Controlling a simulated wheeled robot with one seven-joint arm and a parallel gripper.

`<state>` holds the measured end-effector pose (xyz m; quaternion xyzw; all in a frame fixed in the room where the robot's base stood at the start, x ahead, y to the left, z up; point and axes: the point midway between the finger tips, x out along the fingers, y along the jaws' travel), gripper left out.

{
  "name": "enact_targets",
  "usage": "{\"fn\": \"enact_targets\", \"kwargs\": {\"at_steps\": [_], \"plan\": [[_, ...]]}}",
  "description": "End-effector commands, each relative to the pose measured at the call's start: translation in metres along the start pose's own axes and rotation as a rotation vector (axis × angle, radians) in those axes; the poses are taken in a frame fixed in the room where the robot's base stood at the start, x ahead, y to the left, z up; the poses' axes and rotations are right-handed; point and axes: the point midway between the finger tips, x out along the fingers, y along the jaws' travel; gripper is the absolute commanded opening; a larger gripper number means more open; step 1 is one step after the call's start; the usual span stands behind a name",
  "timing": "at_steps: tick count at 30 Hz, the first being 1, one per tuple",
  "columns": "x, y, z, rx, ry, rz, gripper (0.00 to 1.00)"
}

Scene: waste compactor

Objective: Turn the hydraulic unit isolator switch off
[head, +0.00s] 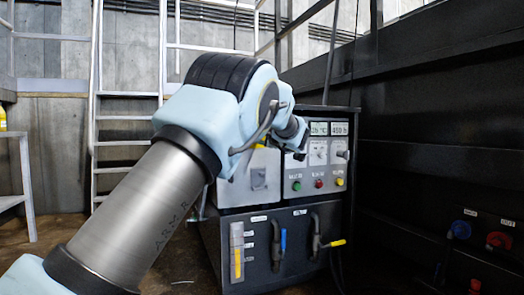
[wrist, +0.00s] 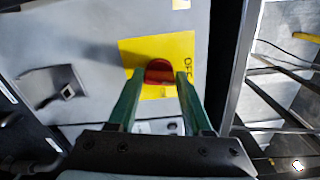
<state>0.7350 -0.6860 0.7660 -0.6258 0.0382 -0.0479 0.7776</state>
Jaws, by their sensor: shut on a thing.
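The isolator switch shows in the wrist view as a red knob (wrist: 158,70) on a yellow plate (wrist: 133,55), fixed to a grey cabinet face. Lettering that seems to read OFF is at the plate's right edge. The two green fingers of my gripper (wrist: 159,78) are on either side of the knob and shut on it. The knob's exact turn angle is hard to tell.
Right of the cabinet is a panel (head: 318,165) with displays, gauges and coloured buttons. Below is a dark unit (head: 262,270) with blue-handled and yellow-handled valves. A black wall (head: 430,120) with sockets stands right; ladders (head: 125,120) stand behind. A grey latch (wrist: 55,85) protrudes near the switch.

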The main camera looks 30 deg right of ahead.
Motion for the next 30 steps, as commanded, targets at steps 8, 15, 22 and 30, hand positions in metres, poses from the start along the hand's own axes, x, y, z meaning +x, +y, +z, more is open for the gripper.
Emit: {"fn": "enact_targets", "kwargs": {"at_steps": [8,15,22,30], "plan": [[0.0002,0.005,-0.0005,-0.157,-0.002,0.0,0.0],[0.0003,0.003,0.0001,-0.22,-0.002,0.001,0.0],[0.0004,0.002,0.0005,-0.233,-0.002,0.002,0.0],[0.0005,0.0021,0.0005,-0.232,-0.002,0.002,0.51]]}}
